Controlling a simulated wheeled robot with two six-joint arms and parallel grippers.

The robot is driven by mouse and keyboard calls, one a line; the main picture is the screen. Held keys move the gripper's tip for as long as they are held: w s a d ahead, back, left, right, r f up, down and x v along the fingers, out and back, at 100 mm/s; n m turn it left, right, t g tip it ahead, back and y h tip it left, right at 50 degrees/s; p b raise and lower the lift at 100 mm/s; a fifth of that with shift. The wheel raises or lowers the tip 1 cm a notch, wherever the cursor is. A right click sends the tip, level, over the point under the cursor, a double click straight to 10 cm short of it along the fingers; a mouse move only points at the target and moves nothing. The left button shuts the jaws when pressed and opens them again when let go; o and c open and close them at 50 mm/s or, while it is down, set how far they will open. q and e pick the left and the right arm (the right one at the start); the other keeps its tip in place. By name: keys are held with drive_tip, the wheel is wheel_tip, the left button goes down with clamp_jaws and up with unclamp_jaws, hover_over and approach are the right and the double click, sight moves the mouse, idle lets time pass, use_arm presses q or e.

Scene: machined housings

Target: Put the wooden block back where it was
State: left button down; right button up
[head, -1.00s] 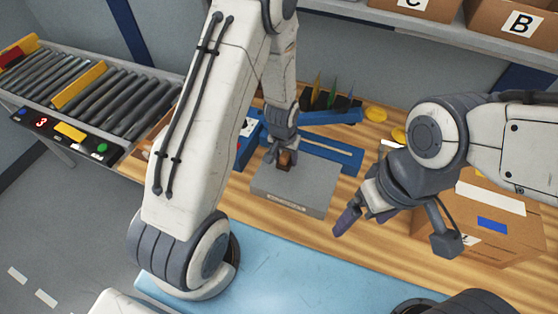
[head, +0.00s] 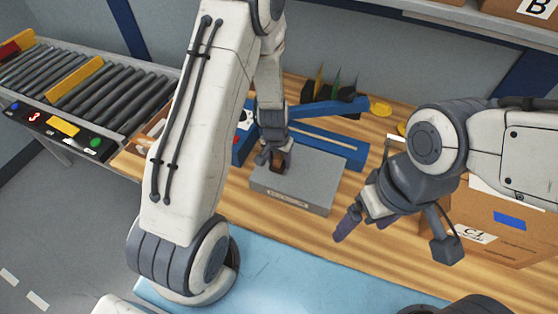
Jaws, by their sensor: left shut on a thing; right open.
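The wooden block (head: 278,163) is small and brown, and mostly hidden by the fingers that hold it. My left gripper (head: 276,161) is shut on it, over the back left part of a grey rectangular slab (head: 305,189). I cannot tell whether the block touches the slab's top. My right gripper (head: 347,224) is open and empty, right of the slab and above the wooden table (head: 300,232).
A blue rail-like fixture (head: 330,147) lies behind the slab, near a dark rack (head: 335,100) with coloured pieces. A cardboard box (head: 510,240) stands at right. A light-blue mat (head: 290,270) lies in front. A roller conveyor (head: 120,95) is at left.

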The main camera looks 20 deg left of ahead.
use_arm(q)
drive_tip(key=shift+f, duration=0.1)
drive_tip(key=shift+c, duration=1.2)
unclamp_jaws()
